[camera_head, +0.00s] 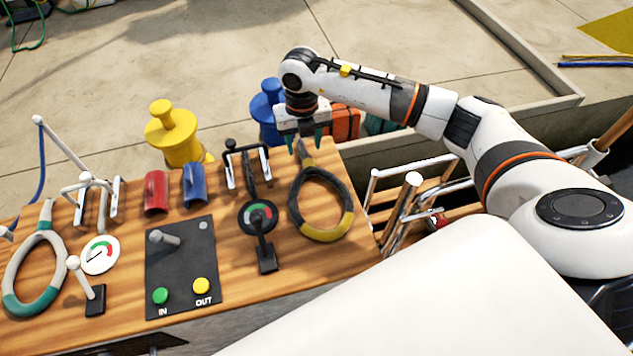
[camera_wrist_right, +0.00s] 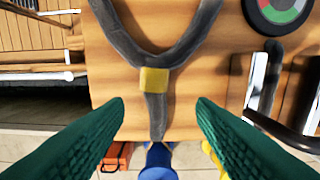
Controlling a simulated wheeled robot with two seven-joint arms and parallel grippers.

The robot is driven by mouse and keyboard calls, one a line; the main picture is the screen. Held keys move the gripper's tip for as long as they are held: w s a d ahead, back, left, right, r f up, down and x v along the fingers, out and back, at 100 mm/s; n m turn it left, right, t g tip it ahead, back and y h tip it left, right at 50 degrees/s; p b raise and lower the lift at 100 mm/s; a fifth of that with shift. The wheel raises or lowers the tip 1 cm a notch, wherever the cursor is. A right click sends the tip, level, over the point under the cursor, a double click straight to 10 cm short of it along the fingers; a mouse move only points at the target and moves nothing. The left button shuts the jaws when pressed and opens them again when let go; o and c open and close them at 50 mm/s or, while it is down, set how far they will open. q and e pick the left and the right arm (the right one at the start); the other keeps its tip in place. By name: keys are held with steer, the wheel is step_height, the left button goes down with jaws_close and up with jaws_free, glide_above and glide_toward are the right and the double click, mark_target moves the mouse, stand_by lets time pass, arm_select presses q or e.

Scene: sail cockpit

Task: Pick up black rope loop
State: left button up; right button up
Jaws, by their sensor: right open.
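The black rope loop (camera_head: 296,204) with yellow bands lies flat at the right end of the wooden panel (camera_head: 125,224). Its tail points to the panel's far edge. My right gripper (camera_head: 303,146) is over the tail at that edge. In the right wrist view, the open green fingers (camera_wrist_right: 157,118) stand on either side of the loop's tail, with its yellow band (camera_wrist_right: 154,80) just beyond the fingertips. Nothing is between the fingers in contact. I cannot tell the exact height above the rope. My left gripper is not in view.
A black lever with a round gauge (camera_head: 258,217) stands left of the loop. A metal clamp (camera_head: 247,166), blue winch (camera_head: 268,108) and yellow winch (camera_head: 174,135) are near the far edge. Metal rails (camera_head: 399,214) are at right. A green-and-white rope loop (camera_head: 35,270) lies far left.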

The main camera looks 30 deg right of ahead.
mark_target(306, 158)
steer(key=f, duration=0.5)
steer(key=shift+s+d+f, duration=0.15)
steer(key=shift+s+f, duration=0.05)
jaws_close()
